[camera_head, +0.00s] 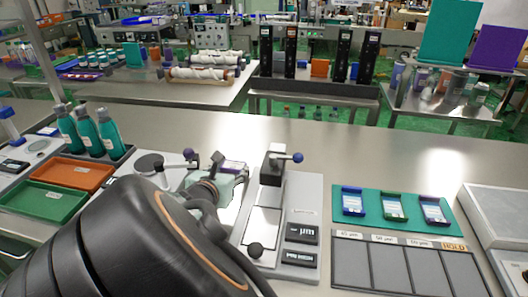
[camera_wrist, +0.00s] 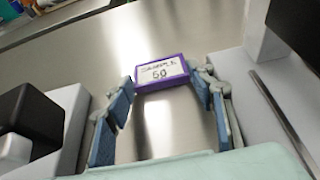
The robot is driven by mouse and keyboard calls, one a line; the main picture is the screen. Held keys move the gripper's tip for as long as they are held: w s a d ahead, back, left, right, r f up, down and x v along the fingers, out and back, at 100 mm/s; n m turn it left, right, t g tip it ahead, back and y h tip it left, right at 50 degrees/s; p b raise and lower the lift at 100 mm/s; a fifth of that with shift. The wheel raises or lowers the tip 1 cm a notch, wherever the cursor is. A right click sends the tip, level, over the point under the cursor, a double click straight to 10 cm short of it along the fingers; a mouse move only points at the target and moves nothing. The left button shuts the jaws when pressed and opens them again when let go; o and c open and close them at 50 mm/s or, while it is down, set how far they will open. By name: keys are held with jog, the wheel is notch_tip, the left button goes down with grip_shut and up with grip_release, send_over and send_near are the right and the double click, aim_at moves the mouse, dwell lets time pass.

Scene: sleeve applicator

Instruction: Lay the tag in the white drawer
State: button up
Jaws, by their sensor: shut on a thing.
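A purple-framed tag (camera_wrist: 162,72) with a white label reading "SAMPLE 50" is at the fingertips of my gripper (camera_wrist: 164,88) in the wrist view. My gripper is shut on it, with a blue-padded finger at each side. In the head view the gripper (camera_head: 215,185) is partly hidden behind my dark arm, and the purple tag (camera_head: 232,167) shows just beyond it, over the steel bench. No white drawer can be clearly made out in either view.
A grey fixture (camera_head: 280,225) with an upright clamp stands right of my gripper. A green mat (camera_head: 375,204) with several framed labels and a pale box (camera_head: 505,212) lie farther right. Teal bottles (camera_head: 87,130) and orange (camera_head: 73,172) and green (camera_head: 45,203) trays stand left.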

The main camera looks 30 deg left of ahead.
jog(key=shift+d+f, duration=0.1)
jog(key=o, duration=0.8)
jog(key=shift+c, duration=0.2)
